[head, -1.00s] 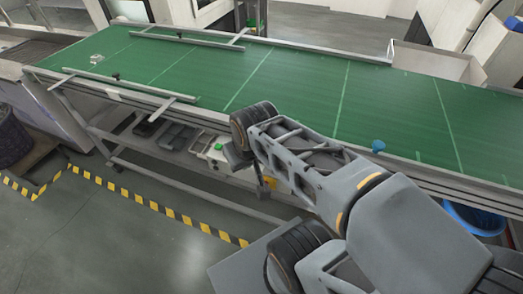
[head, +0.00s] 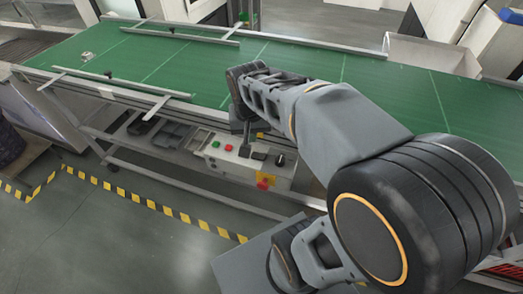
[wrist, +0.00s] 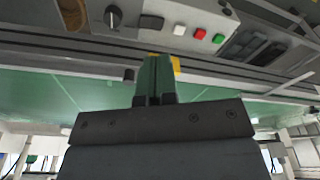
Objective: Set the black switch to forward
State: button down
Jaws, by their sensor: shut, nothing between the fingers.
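A light control box (head: 222,160) hangs under the conveyor's near edge. At its right end is a black rotary switch (head: 280,159), also seen at the top of the wrist view (wrist: 113,17). Its setting is too small to read. A black rectangular part (wrist: 151,22) sits beside it. My gripper (head: 245,149) is in front of the box, left of the rotary switch and apart from it. In the wrist view my gripper (wrist: 158,62) is shut and empty, with the panel beyond its tips.
Dark trays (head: 172,134) sit to the left. The floor in front is clear.

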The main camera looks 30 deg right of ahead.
aim_at(262, 156)
jog(key=w+d+f+m+g, duration=0.2)
jog(key=w+d+m, duration=0.2)
jog(key=w+m, duration=0.1)
jog(key=shift+w+d+g, duration=0.2)
jog(key=shift+w+g, duration=0.2)
jog(key=shift+w, duration=0.15)
jog(key=f, duration=0.4)
jog(key=s+d+f, duration=0.1)
jog(key=f, duration=0.4)
jog(key=f+p, duration=0.1)
jog(key=f, duration=0.3)
jog(key=shift+s+d+f, duration=0.15)
jog(key=shift+s+f, duration=0.05)
jog(key=shift+f, duration=0.2)
